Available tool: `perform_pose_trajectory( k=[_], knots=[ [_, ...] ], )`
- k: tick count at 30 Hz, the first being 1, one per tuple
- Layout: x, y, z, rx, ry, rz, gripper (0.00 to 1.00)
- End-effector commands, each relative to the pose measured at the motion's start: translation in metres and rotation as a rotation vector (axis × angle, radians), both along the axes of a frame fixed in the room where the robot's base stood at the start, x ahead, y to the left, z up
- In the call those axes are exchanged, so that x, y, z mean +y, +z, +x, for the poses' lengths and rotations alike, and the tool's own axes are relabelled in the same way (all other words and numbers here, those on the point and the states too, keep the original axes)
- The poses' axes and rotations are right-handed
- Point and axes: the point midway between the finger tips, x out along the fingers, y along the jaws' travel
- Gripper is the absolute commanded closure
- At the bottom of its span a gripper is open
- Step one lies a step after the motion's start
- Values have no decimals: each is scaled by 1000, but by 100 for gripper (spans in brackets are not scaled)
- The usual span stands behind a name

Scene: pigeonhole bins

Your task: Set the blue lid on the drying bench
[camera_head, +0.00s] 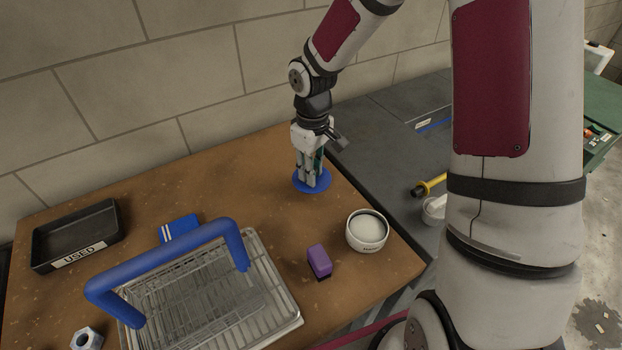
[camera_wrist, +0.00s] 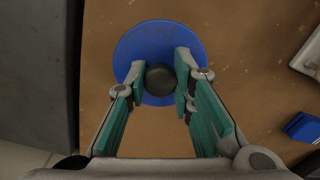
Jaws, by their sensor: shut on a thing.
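The blue lid (camera_head: 298,183) is a flat round disc under my gripper (camera_head: 311,180), at the back right of the brown bench (camera_head: 262,180). In the wrist view the lid (camera_wrist: 133,48) has a dark round knob (camera_wrist: 160,80) at its middle. My gripper (camera_wrist: 161,72) is shut on that knob, one fingertip on each side. The lid looks level and lies over the brown bench top, close to its right edge. I cannot tell whether its underside touches the bench. The fingers hide part of the lid.
A wire rack (camera_head: 265,302) with a blue handle (camera_head: 165,258), a purple block (camera_head: 319,261) and a white round tub (camera_head: 367,231) stand nearer the front. A black "USED" tray (camera_head: 75,232) is at the left. A grey worktop (camera_head: 385,130) adjoins on the right. Bare bench lies left of the lid.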

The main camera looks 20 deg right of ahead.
Motion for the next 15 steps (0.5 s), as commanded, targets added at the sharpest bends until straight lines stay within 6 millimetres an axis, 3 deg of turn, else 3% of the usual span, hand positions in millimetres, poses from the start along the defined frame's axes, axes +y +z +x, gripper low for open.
perform_pose_trajectory(
  k=[7,15],
  knots=[
    [1,-32,-1,3,0,1,100],
    [0,-33,0,0,-1,0,100]
  ],
)
